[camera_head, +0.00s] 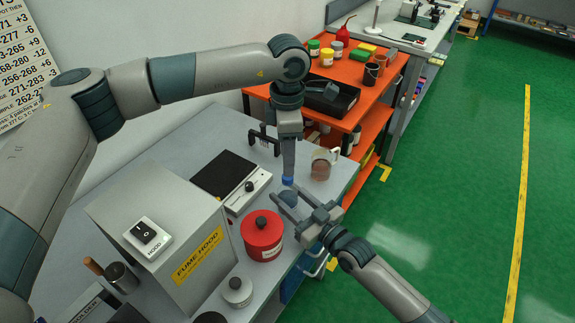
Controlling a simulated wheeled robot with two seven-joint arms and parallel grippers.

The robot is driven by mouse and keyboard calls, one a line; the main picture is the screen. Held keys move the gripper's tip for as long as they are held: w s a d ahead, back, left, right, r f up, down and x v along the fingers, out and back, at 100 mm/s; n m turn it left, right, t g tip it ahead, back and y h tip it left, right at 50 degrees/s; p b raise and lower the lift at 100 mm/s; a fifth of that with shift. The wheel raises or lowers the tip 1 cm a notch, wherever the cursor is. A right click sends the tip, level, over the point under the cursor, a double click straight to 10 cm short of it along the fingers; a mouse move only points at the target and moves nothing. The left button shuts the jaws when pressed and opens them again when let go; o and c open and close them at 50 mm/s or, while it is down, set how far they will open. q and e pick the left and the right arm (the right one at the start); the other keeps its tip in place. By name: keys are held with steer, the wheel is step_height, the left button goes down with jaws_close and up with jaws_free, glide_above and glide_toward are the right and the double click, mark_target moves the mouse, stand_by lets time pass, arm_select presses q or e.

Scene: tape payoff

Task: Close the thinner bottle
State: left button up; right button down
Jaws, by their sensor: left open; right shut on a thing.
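A small blue cap (287,181) shows directly below the tip of my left gripper (288,174), which points down over the bench's right part. The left jaws are open but seen edge-on, so the gap is hard to see. My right gripper (282,194) reaches in from the lower right, its fingertips just below the blue cap. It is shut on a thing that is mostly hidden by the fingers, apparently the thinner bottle. I cannot tell whether the cap is seated on the bottle or apart from it.
A red lidded pot (262,240), a white jar (237,291) and a hot plate (226,176) stand near on the grey bench. The fume hood (165,235) blocks the left. A glass jar (321,165) stands behind the grippers. An orange shelf (372,98) holds tins and a black tray.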

arm_select(q)
step_height(320, 180, up, 7)
steer(key=shift+f, duration=0.2)
arm_select(e)
steer(key=c, duration=0.9)
jaws_free()
steer(key=shift+c, duration=0.2)
arm_select(q)
step_height(320, 180, down, 4)
steer(key=b, duration=0.4)
steer(key=shift+f, duration=0.1)
arm_select(e)
steer(key=v, duration=1.7)
steer(key=shift+d, duration=0.2)
steer(key=shift+s, duration=0.2)
